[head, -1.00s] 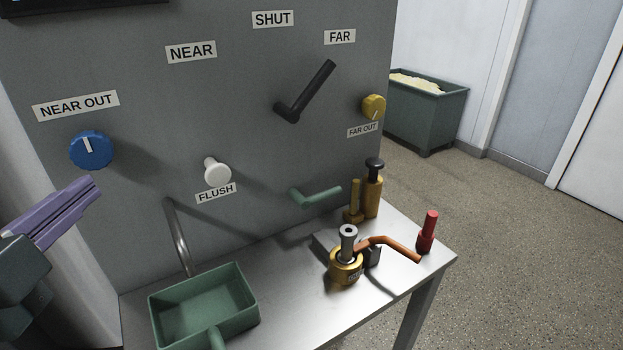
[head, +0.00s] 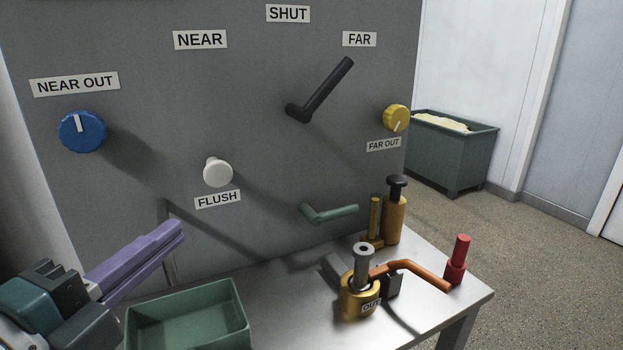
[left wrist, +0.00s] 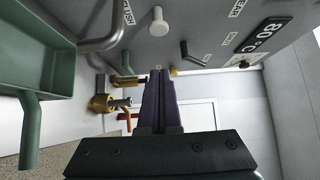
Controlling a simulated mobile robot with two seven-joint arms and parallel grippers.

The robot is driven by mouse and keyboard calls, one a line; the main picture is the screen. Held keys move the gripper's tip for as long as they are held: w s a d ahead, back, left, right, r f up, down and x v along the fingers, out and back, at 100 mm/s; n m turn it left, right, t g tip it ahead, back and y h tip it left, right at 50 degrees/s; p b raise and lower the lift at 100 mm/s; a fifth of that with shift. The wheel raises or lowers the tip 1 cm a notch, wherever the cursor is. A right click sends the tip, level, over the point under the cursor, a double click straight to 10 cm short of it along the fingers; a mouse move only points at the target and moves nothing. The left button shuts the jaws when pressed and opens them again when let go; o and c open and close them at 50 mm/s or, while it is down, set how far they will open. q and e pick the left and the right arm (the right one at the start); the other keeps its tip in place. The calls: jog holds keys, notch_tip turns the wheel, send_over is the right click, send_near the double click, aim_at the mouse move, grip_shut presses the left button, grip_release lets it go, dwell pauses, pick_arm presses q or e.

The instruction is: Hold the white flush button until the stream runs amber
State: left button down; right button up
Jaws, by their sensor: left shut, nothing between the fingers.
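The white flush button (head: 217,172) sticks out of the grey panel above the FLUSH label. It also shows at the top of the left wrist view (left wrist: 159,24). My left gripper (head: 178,232), with purple fingers, is shut and empty. It is below and left of the button in the head view, apart from it. Its fingers also show in the left wrist view (left wrist: 158,95). The metal spout (head: 168,245) is partly hidden behind the fingers. No stream shows at it. The green tray (head: 190,318) stands below the spout. My right gripper is not in view.
A blue knob (head: 82,131), a black lever (head: 322,92) pointing toward FAR, a yellow knob (head: 396,117) and a green handle (head: 330,214) are on the panel. Brass fittings (head: 360,295) and a red-handled piece (head: 459,260) stand on the metal table (head: 290,325).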

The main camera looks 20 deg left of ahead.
pick_arm(q)
jog(key=p, duration=0.1)
send_near(212, 179)
jog(key=w+d, duration=0.4)
jog(key=w+a, duration=0.2)
jog(key=shift+w+a+r, duration=0.2)
jog(key=shift+w, duration=0.2)
jog(key=shift+w+a, duration=0.3)
jog(key=shift+a, duration=0.05)
jog(key=shift+w+a, duration=0.5)
jog(key=shift+a, duration=0.2)
jog(key=shift+f, duration=0.15)
dwell(1.0)
